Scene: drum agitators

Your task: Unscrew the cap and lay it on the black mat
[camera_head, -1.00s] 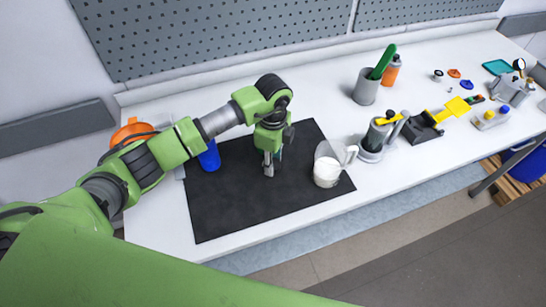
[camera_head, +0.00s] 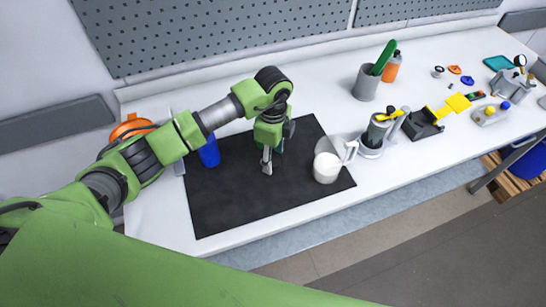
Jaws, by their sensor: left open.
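The black mat (camera_head: 225,205) lies flat on the white table. My left gripper (camera_head: 270,163) points down over the middle of the mat, its grey fingers open. I see nothing between the fingers, but the view is small and the gripper hides the mat behind it. A clear jug with white contents (camera_head: 327,167) stands on the right part of the mat, apart from the gripper. A blue container (camera_head: 209,153) stands at the mat's left edge, partly behind my arm. I cannot pick out the cap for certain. My right gripper is not in view.
A grey cup (camera_head: 366,83) with a green tool and an orange bottle (camera_head: 392,67) stand at the back. A grey device (camera_head: 376,133) stands right of the mat. An orange object (camera_head: 132,126) is partly behind my arm. The mat's front left is clear.

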